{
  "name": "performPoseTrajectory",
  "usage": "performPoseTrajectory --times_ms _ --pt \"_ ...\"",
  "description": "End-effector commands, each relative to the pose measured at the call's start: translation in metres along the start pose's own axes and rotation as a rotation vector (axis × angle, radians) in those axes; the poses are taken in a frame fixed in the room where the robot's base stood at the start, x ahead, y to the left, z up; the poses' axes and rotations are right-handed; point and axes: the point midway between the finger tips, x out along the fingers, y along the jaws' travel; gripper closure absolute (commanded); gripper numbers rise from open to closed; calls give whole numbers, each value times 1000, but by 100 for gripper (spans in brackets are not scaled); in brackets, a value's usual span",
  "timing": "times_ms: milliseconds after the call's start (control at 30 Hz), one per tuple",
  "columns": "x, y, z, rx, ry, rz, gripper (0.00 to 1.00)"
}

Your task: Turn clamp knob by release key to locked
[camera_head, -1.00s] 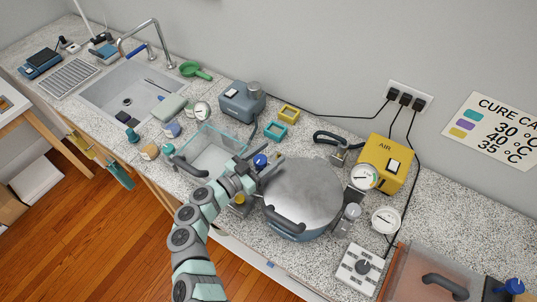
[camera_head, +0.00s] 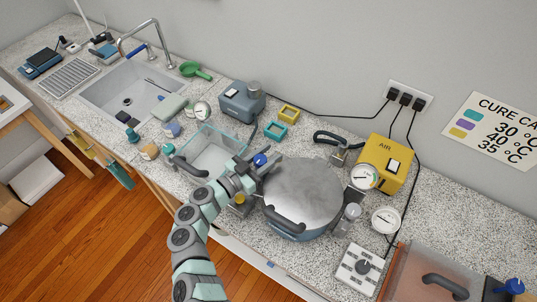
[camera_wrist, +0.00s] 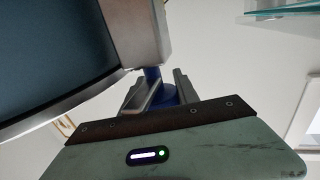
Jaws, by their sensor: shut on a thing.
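The blue clamp knob (camera_head: 260,160) is at the upper left edge of the round pressure pot with a grey lid (camera_head: 304,188). My gripper (camera_head: 257,167) reaches the knob from the lower left in the head view. In the wrist view, the fingers of my gripper (camera_wrist: 160,88) are on either side of the blue knob (camera_wrist: 166,94) and shut on it. The knob's markings and exact angle are hidden. A small yellow part (camera_head: 240,199) shows left of the pot, beside my arm; I cannot tell whether it is the release key.
A clear tub (camera_head: 207,152) stands close to the left of my gripper. A yellow air unit (camera_head: 386,160) and gauges (camera_head: 364,177) stand right of the pot. Teal (camera_head: 275,131) and yellow (camera_head: 288,114) square frames lie behind it.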

Motion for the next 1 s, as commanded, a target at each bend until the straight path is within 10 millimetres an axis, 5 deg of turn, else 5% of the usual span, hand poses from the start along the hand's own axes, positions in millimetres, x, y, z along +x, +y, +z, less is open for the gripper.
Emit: performPoseTrajectory --times_ms 333,1000 --pt "-1 0 -2 -4 -3 -62 100" --pt "-4 -14 1 -4 0 -468 100"
